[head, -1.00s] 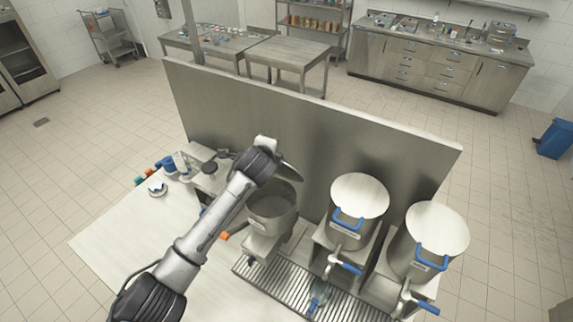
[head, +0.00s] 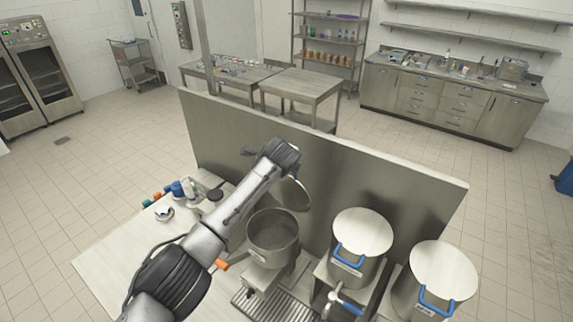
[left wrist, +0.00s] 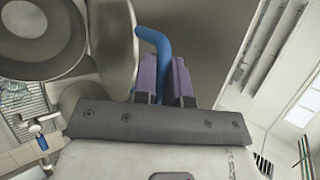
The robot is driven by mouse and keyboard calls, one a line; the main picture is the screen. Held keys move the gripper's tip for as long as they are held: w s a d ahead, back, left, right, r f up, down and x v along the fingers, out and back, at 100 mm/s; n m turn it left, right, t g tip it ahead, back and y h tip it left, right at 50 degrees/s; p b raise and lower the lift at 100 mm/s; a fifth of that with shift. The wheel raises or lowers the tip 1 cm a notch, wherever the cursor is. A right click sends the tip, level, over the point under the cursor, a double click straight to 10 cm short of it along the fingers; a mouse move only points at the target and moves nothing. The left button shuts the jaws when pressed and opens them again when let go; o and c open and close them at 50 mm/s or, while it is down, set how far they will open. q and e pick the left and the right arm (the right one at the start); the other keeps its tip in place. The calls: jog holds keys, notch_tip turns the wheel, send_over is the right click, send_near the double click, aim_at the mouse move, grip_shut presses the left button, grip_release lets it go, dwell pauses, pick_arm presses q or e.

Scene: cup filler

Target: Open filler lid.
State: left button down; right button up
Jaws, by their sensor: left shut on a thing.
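The left filler (head: 273,250) is a steel pot with its top uncovered. Its round lid (head: 303,193) is tilted up, close to on edge, above the pot in front of the steel panel. In the left wrist view, the lid (left wrist: 112,45) is beside the open filler (left wrist: 40,42). My left gripper (left wrist: 166,78) has purple fingers shut on the lid's blue handle (left wrist: 157,42). My right gripper is in neither current view.
Two other fillers, a middle one (head: 362,235) and a right one (head: 440,275), have lids down and blue handles. The steel panel (head: 235,140) stands behind. A slatted drip tray (head: 262,305) lies in front. Small items (head: 187,190) sit at the counter's left end.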

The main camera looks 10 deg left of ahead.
pick_arm(q)
jog(key=shift+f, duration=0.15)
jog(key=c, duration=1.2)
grip_release()
jog(key=shift+s, duration=0.1)
jog(key=b+v, duration=0.4)
jog(key=v, duration=0.9)
jog(key=shift+s+r+b, duration=0.25)
jog(key=shift+r+b, duration=0.1)
jog(key=shift+b, duration=0.05)
